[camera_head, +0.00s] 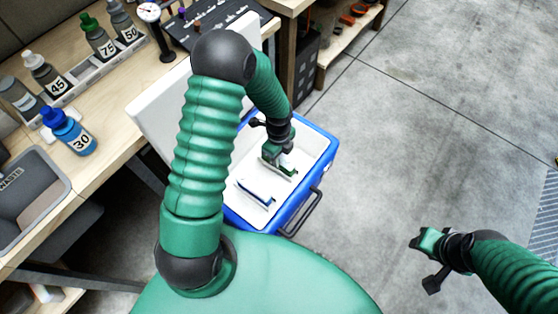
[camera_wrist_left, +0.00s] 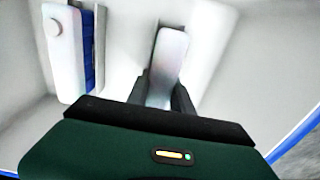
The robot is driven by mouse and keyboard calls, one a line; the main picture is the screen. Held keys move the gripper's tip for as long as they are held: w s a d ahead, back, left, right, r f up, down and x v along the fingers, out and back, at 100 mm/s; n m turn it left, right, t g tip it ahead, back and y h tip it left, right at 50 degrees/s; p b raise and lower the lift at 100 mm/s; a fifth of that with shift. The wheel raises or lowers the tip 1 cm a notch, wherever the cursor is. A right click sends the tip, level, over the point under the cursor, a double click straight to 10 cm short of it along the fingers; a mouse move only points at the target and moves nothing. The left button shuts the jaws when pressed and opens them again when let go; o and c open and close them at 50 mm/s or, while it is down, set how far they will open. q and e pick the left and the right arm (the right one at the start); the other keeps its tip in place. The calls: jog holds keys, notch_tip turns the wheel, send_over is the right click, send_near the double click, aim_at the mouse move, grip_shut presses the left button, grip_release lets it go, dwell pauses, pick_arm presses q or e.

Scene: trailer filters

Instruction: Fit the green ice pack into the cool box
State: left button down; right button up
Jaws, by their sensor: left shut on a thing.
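The blue cool box (camera_head: 312,205) stands on the floor below my head, lid open, white inside. My left gripper (camera_head: 283,167) reaches down into it and is shut on the green ice pack (camera_head: 291,173), which is mostly hidden by the fingers. In the left wrist view a pale, narrow top of the held pack (camera_wrist_left: 168,62) shows between dark fingers, close to the white inner walls. I cannot tell whether it touches the bottom. My right gripper (camera_head: 424,244) hangs over the floor at the right; its fingers are too small to read.
A blue pack with a pale top (camera_head: 256,192) sits in the box beside the held one; it also shows in the wrist view (camera_wrist_left: 66,52).

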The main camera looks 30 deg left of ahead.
pick_arm(q)
jog(key=shift+f, duration=0.55)
jog(key=c, duration=1.1)
grip_release()
